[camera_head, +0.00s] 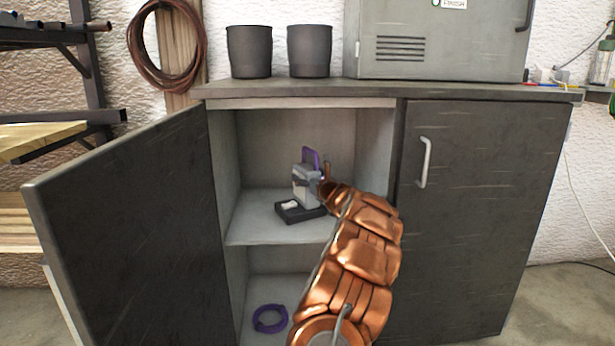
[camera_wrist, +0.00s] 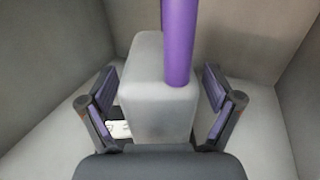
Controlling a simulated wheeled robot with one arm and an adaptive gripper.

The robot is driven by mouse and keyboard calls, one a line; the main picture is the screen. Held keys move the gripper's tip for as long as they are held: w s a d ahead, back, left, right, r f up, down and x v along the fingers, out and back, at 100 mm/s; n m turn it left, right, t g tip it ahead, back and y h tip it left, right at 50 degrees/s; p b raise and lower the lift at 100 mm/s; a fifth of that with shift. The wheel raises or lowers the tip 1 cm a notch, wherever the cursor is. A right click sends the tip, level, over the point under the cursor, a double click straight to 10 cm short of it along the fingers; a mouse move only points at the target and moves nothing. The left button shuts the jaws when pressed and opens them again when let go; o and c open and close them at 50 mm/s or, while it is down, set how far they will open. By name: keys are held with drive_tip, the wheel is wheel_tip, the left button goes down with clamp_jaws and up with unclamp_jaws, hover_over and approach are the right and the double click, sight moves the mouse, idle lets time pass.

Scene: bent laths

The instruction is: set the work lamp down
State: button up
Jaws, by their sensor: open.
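The work lamp (camera_head: 306,188) is a grey block with a purple handle. It stands upright in the open left compartment of the cabinet, at the black tray (camera_head: 290,217) on the upper shelf; I cannot tell whether it rests in the tray or just behind it. In the wrist view the lamp's grey body (camera_wrist: 158,88) and handle fill the middle. My gripper (camera_wrist: 160,108) is open, one finger on each side of the body, with gaps visible. In the head view my gripper (camera_head: 327,186) is partly hidden by my arm.
A small white item (camera_head: 290,204) lies at the tray's left. A purple ring (camera_head: 270,318) lies on the compartment floor. The left door (camera_head: 130,230) stands open; the right door (camera_head: 480,210) is shut. Two dark pots (camera_head: 249,52) and a grey metal box (camera_head: 440,50) stand on top.

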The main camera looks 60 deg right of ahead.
drive_tip(key=p+v, duration=0.2)
drive_tip(key=v, duration=0.9)
drive_tip(key=shift+a, duration=0.15)
drive_tip(key=shift+s, duration=0.1)
idle(0.3)
